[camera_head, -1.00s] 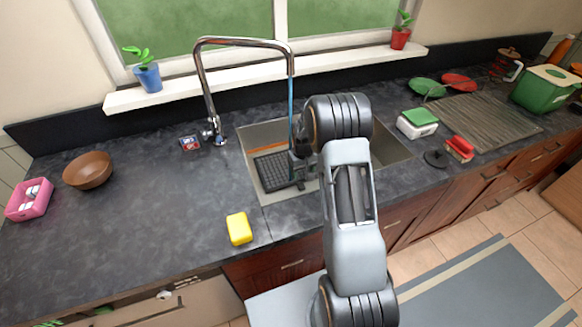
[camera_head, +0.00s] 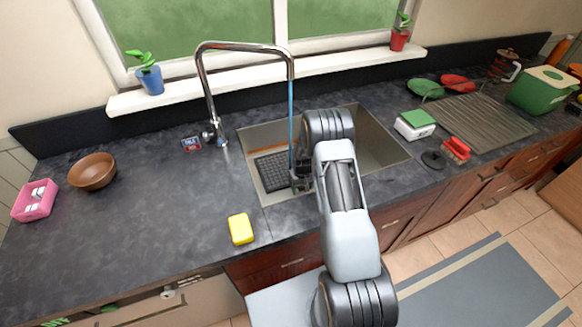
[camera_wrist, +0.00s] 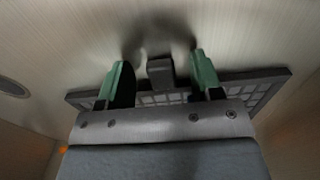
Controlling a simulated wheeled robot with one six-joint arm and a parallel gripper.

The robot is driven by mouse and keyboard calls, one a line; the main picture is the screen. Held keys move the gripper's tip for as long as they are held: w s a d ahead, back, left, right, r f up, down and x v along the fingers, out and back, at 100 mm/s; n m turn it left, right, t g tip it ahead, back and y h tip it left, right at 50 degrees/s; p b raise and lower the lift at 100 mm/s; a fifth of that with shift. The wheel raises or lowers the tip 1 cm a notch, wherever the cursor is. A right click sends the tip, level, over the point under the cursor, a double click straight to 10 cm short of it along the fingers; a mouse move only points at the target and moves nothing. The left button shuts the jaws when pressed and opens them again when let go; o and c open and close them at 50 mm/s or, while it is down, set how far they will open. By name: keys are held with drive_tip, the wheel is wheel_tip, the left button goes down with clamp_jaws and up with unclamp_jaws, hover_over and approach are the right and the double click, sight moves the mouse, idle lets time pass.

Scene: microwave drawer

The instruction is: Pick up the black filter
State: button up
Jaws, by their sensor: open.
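The black filter (camera_head: 272,170) is a dark gridded rack lying in the left part of the sink. My gripper (camera_head: 303,178) is down in the sink at the filter's right side, partly hidden by my arm. In the wrist view, the filter (camera_wrist: 262,83) spans behind my gripper (camera_wrist: 158,62). The green fingers are open, one on each side of the filter's short raised block (camera_wrist: 160,72), with gaps visible. Whether the fingers touch the filter's grid cannot be told.
The metal sink (camera_head: 385,150) has walls around my gripper. A chrome faucet (camera_head: 205,85) arches above, its blue water stream (camera_head: 291,115) falling beside my gripper. A yellow sponge (camera_head: 241,229) lies on the counter in front. A dark round disc (camera_head: 433,159) lies right of the sink.

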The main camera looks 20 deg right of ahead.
drive_tip(key=c, duration=1.1)
drive_tip(key=shift+r, duration=0.15)
wheel_tip(320, 180, up, 18)
drive_tip(key=b, duration=0.3)
drive_tip(key=o, duration=0.5)
clamp_jaws()
